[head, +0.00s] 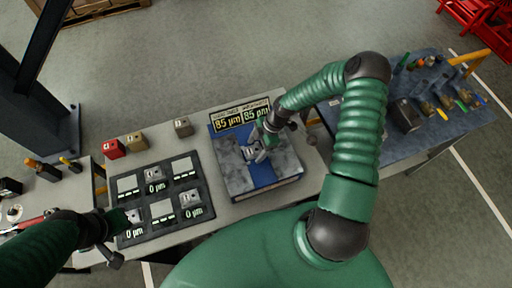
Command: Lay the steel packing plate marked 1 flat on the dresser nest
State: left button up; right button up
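My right gripper (260,150) reaches down over a grey block with a blue band (279,169). A small light-grey piece (250,153) shows at its fingertips. I cannot read a mark on it or tell whether the fingers grip it. The dark tray (127,238) to the left has several pale pads; small grey pieces show on some, such as one on the upper middle pad (155,173) and one at lower right (190,198). No plate marked 1 and no label naming the dresser nest can be read. My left gripper (122,219) is over the tray's lower left corner, its fingers unclear.
Two displays reading 85 µm (240,115) stand behind the block. A blue-grey bench (440,120) with fittings is at the right.

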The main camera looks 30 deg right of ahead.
jog(key=shift+a, duration=0.25)
jog(key=shift+r, duration=0.1)
jog(key=b+v, duration=0.3)
jog(key=v, duration=1.3)
jog(key=shift+w+d+r, duration=0.15)
jog(key=shift+w+r, duration=0.05)
jog(key=shift+r, duration=0.1)
notch_tip(320, 180, up, 6)
jog(key=p, duration=0.6)
jog(key=shift+p, duration=0.35)
